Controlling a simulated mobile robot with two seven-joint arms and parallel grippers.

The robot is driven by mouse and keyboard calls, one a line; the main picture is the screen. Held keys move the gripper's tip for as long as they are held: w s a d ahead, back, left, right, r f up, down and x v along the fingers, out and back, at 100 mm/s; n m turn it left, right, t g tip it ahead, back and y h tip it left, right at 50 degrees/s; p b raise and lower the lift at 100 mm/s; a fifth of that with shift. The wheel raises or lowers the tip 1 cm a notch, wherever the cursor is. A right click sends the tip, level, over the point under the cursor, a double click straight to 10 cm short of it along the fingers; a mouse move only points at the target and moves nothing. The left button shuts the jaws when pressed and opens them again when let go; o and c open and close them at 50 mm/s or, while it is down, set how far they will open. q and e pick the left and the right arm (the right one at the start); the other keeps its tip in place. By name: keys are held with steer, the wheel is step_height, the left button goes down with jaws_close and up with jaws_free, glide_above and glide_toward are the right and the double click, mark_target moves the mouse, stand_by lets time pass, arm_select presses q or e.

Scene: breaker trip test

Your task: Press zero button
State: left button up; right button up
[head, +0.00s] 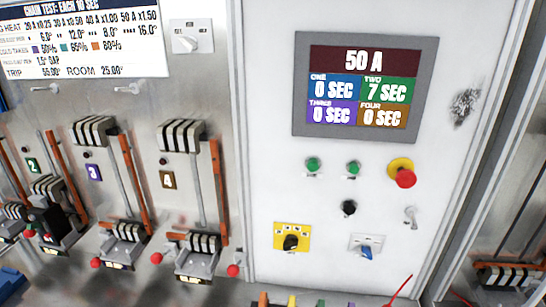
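A white control panel (290,190) stands right of centre. Its screen (364,88) reads 50 A, with ONE 0 SEC, TWO 7 SEC, THREE 0 SEC and FOUR 0 SEC. Below it are a left green button (312,164), a right green button (353,168) and a red mushroom button (404,177) on a yellow collar. A black round button or knob (348,207) sits lower. No readable label shows which one is the zero button. Neither of my grippers is in view.
A yellow-plated rotary switch (291,238), a blue-handled switch (366,252) and a key-like switch (411,215) are low on the panel. Breaker stations numbered 2 (33,165), 3 (94,172) and 4 (168,180) stand left. The space before the panel buttons looks clear.

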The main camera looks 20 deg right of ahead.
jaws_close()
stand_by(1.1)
